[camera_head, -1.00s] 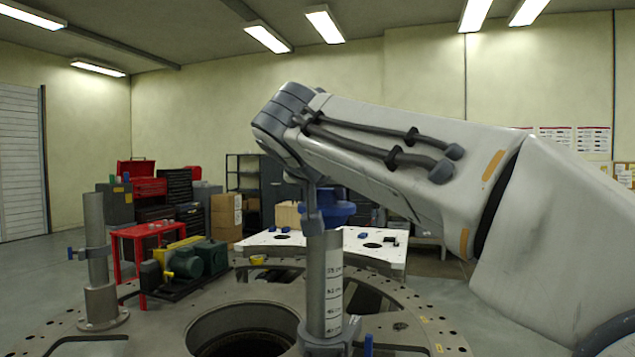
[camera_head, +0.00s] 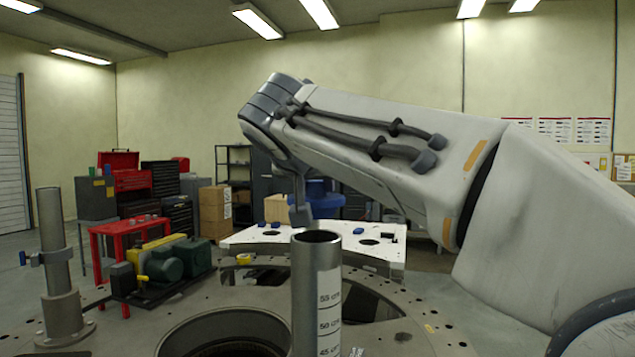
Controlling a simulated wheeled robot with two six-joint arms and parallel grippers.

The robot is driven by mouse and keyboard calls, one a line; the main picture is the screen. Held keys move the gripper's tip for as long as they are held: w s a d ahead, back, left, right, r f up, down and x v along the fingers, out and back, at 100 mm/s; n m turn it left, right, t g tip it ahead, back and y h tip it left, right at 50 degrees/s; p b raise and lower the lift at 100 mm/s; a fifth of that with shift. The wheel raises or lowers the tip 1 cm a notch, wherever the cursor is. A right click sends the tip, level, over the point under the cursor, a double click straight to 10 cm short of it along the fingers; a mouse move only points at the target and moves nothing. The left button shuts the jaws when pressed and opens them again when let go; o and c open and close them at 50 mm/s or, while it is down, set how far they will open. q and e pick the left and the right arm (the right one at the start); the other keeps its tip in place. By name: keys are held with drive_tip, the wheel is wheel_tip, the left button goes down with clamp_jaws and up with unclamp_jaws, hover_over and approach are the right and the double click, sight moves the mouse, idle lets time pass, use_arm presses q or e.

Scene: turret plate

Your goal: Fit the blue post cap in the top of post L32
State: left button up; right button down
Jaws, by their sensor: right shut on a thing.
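A grey hollow post (camera_head: 315,300) stands upright in the front middle, with centimetre marks on a white strip. Its round top is open and empty. I cannot read a post name on it. My right gripper (camera_head: 302,212) hangs from the arm coming in from the right and is shut on the blue post cap (camera_head: 324,192). The cap shows above the post's rim in the picture, partly hidden by the gripper and wrist. The gripper looks apart from the rim; its exact distance beyond it is hard to tell. My left gripper is not in view.
A round metal plate (camera_head: 400,335) with a large dark opening lies around the post. A shorter post (camera_head: 52,240) with a blue-handled clamp stands at left. Behind are a white table (camera_head: 260,242) with small blue parts, a red stand (camera_head: 118,228) and a green motor (camera_head: 185,258).

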sight(316, 216)
wheel_tip(316, 216, down, 4)
drive_tip(key=b, duration=0.2)
drive_tip(key=shift+b, duration=0.35)
drive_tip(key=shift+f, duration=0.25)
drive_tip(key=shift+s+b, duration=0.15)
drive_tip(key=shift+b, duration=0.45)
idle(0.7)
drive_tip(key=shift+f+b, duration=0.55)
drive_tip(key=shift+b, duration=0.05)
drive_tip(key=c, duration=0.7)
unclamp_jaws()
drive_tip(key=shift+s, duration=0.1)
